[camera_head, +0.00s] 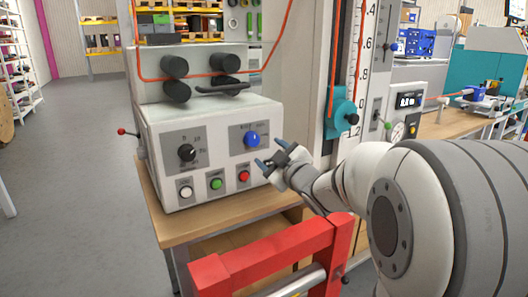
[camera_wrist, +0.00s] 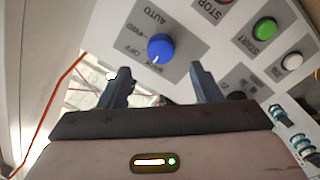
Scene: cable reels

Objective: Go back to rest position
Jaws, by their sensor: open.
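My gripper (camera_head: 273,154) is open and empty in front of the white control box (camera_head: 155,130) in the head view. Its two blue-grey fingers also show in the wrist view (camera_wrist: 160,85), apart from each other. The blue selector knob (camera_head: 252,139) is just behind and left of the fingertips in the head view. In the wrist view the same blue knob (camera_wrist: 160,47) lies beyond the gap between the fingers, with no finger around it. Whether a fingertip touches the panel cannot be told.
Below the panel's black dial (camera_head: 187,152) are white (camera_head: 186,191), green (camera_head: 216,184) and red (camera_head: 244,176) buttons. A red frame (camera_head: 275,258) stands close in front, below my arm. An orange cable (camera_head: 275,50) runs over the rollers. Open floor (camera_head: 75,180) lies at left.

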